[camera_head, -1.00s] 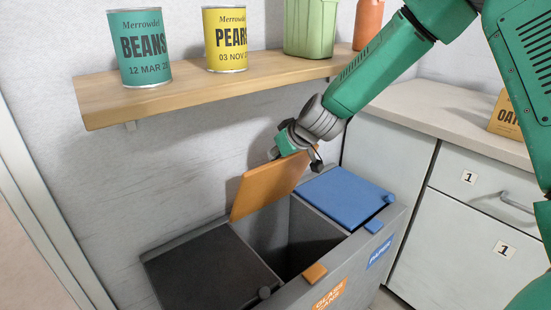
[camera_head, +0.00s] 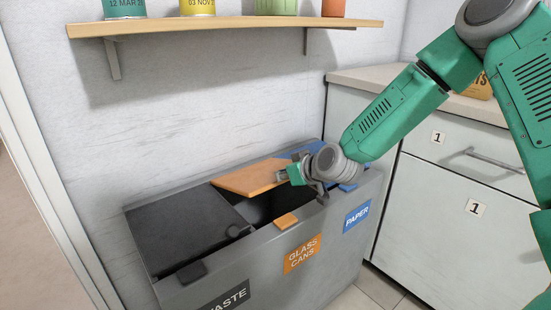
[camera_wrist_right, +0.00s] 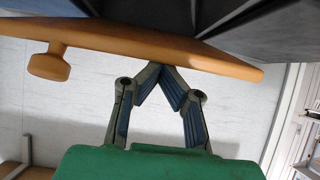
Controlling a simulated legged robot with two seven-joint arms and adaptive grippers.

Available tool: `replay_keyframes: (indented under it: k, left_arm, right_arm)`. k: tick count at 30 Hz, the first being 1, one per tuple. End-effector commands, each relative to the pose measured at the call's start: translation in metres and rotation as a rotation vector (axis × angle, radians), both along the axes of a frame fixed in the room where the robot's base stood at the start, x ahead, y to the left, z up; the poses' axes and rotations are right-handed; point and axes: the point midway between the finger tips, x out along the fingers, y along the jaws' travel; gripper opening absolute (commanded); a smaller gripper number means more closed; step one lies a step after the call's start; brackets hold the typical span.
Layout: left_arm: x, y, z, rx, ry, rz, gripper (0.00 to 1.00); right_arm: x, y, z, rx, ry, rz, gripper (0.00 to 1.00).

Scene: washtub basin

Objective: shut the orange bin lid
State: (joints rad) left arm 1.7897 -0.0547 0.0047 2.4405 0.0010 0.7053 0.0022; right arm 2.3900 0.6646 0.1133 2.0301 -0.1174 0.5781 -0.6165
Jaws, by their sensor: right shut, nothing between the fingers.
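The orange bin lid (camera_head: 252,178) is over the middle compartment of the grey bin (camera_head: 255,262), tilted partway down, with a dark gap below its front edge. My right gripper (camera_head: 284,176) is at the lid's right side in the head view. In the right wrist view the orange lid (camera_wrist_right: 150,38) spans the top, with its round knob (camera_wrist_right: 48,66) at the left. The shut, empty fingertips of my right gripper (camera_wrist_right: 161,68) are at the lid's edge, seemingly touching it. My left gripper is not in view.
The black lid (camera_head: 185,230) on the left is down. The blue lid (camera_head: 300,150) on the right is partly hidden by my gripper. A wooden shelf (camera_head: 225,25) with cans is above. A white cabinet (camera_head: 455,200) stands to the right.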

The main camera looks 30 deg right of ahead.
Motion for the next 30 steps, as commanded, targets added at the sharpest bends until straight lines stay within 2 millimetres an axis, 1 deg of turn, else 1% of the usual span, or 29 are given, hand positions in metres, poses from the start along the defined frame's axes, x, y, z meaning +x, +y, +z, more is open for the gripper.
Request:
replay_keyframes:
  k: [1,3,6,12,18,30]
  left_arm:
    - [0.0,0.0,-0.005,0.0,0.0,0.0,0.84]
    - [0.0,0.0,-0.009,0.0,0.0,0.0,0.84]
    - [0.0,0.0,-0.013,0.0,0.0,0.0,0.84]
    - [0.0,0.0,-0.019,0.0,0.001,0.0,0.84]
    - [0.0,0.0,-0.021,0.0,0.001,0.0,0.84]
    - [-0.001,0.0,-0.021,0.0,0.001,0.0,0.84]
  right_arm:
    - [-0.006,0.0,-0.015,-0.001,0.006,0.001,0.0]
    - [-0.01,-0.001,-0.026,0.0,0.005,0.0,0.0]
    - [-0.016,-0.002,-0.042,-0.001,0.004,0.001,0.0]
    - [-0.021,-0.002,-0.061,-0.001,0.003,0.001,0.0]
    - [-0.023,-0.002,-0.07,-0.001,0.002,-0.001,0.0]
    - [-0.023,-0.002,-0.071,-0.002,0.002,0.0,0.0]
